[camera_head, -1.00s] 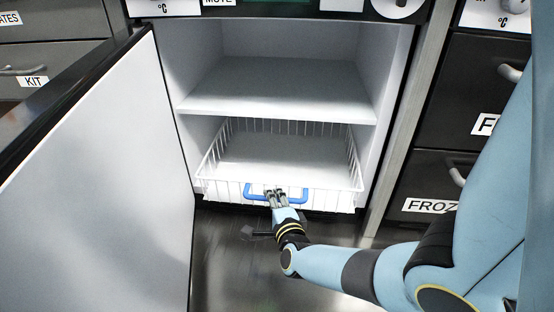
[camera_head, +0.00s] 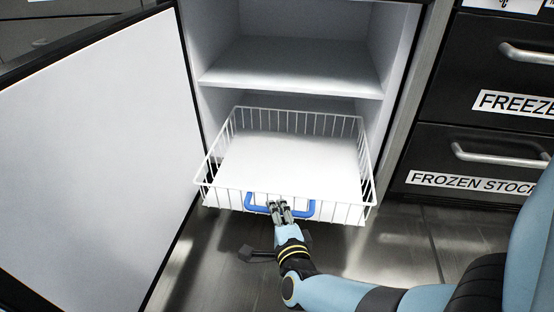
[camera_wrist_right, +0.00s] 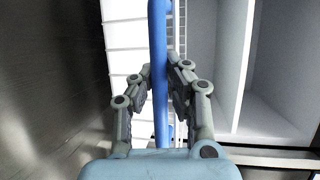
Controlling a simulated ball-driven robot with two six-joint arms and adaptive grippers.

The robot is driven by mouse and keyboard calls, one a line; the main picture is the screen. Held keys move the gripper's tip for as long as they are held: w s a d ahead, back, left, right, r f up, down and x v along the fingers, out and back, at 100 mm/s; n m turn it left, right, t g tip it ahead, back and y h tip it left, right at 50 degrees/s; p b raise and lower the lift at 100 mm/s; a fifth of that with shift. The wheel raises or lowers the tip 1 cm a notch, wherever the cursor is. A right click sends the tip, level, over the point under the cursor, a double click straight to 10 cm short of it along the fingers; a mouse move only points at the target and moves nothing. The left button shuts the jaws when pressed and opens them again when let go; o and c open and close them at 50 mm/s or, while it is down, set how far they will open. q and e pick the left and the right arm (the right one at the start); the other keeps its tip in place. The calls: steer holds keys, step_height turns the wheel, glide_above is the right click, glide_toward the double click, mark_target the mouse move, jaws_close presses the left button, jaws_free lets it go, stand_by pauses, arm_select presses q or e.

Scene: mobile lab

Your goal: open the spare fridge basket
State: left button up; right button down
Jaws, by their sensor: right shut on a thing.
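The spare fridge basket (camera_head: 222,196) is a white wire basket, pulled partly out of the lower compartment of the open fridge (camera_head: 290,83). It looks empty. A blue handle (camera_head: 304,209) runs along its front. My right gripper (camera_head: 279,205) is shut on the blue handle, near its middle. In the right wrist view the blue handle (camera_wrist_right: 157,50) passes between the two fingers of the right gripper (camera_wrist_right: 161,88). My left gripper is not in view.
The white fridge door (camera_head: 95,140) stands wide open on the left, close beside the basket. Dark drawers labelled FROZEN STOCK (camera_head: 470,182) and FREEZE (camera_head: 500,85) with metal handles are on the right.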

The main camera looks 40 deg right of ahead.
steer(key=shift+s+f, duration=0.1)
steer(key=shift+f, duration=0.05)
steer(key=c, duration=1.3)
jaws_free()
